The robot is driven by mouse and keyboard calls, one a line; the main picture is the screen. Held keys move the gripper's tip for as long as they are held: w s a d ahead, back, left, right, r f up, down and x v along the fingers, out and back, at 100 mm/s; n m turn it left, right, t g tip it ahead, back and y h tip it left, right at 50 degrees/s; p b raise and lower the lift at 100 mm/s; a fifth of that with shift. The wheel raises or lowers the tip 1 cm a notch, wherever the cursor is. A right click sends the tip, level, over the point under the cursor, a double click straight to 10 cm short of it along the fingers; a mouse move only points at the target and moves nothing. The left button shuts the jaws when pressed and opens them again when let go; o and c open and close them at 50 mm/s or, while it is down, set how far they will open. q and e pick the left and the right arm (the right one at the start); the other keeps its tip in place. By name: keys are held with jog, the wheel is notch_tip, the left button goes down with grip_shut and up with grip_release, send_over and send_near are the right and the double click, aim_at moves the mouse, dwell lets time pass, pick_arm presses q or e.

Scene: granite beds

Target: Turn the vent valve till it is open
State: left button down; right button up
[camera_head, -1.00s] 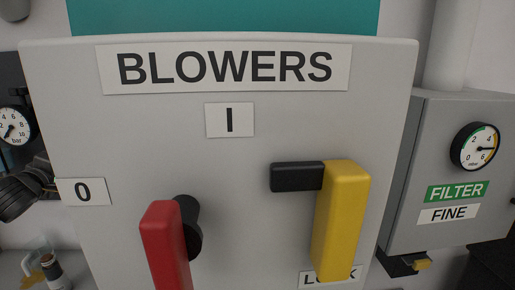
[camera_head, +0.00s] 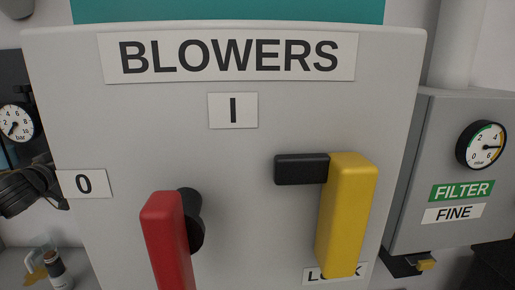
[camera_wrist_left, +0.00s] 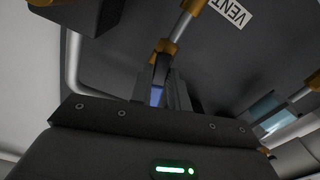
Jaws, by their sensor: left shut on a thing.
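In the left wrist view, a white VENT label (camera_wrist_left: 230,12) is at the top on a dark panel. Below it a metal pipe with brass-coloured fittings, taken as the vent valve (camera_wrist_left: 164,46), runs down towards my left gripper (camera_wrist_left: 163,90). The gripper's fingers are closed around a dark lever with a blue part (camera_wrist_left: 156,96), which looks like the valve's handle. The fingers hide much of it, so its exact angle cannot be told. The head view does not clearly show the valve. My right gripper is in neither view.
In the head view a grey BLOWERS panel (camera_head: 130,130) fills the middle, with a red handle (camera_head: 166,235) and a yellow handle (camera_head: 346,215) jutting out. A grey FILTER box (camera_head: 415,150) is at right. A pressure gauge (camera_head: 17,122) is at left.

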pick_arm(q)
jog(key=shift+f+m, duration=0.1)
jog(key=shift+m, duration=0.9)
jog(key=c, duration=1.7)
grip_release()
jog(key=shift+m, duration=0.3)
jog(key=shift+o, duration=1)
jog(key=s, duration=0.6)
jog(key=shift+d+p, duration=0.35)
jog(key=shift+p, duration=0.1)
